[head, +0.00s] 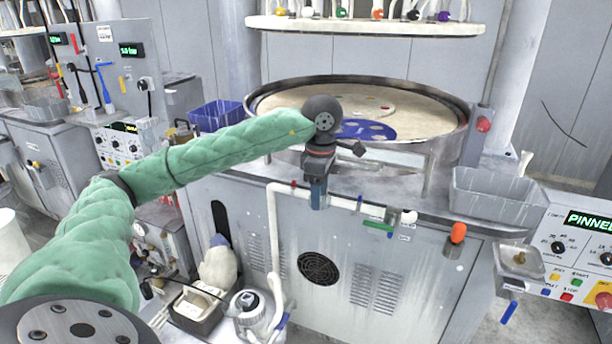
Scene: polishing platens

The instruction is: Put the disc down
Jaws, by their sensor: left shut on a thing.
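My left gripper (318,192) hangs fingers down in front of the near rim of the round polishing platen (275,100). It is shut on the disc, but the disc can hardly be made out there; a small blue piece shows between or on the fingertips. A blue round plate with pale holes (378,132) lies on the platen behind my wrist, its left part hidden by the wrist. A paler round plate with small coloured marks (372,109) lies farther back on the platen. My right gripper is out of the picture.
A grey bin (497,196) stands right of the platen and a blue bin (215,115) left of it. A control panel (585,250) stands at right. Most of the platen's right side is bare.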

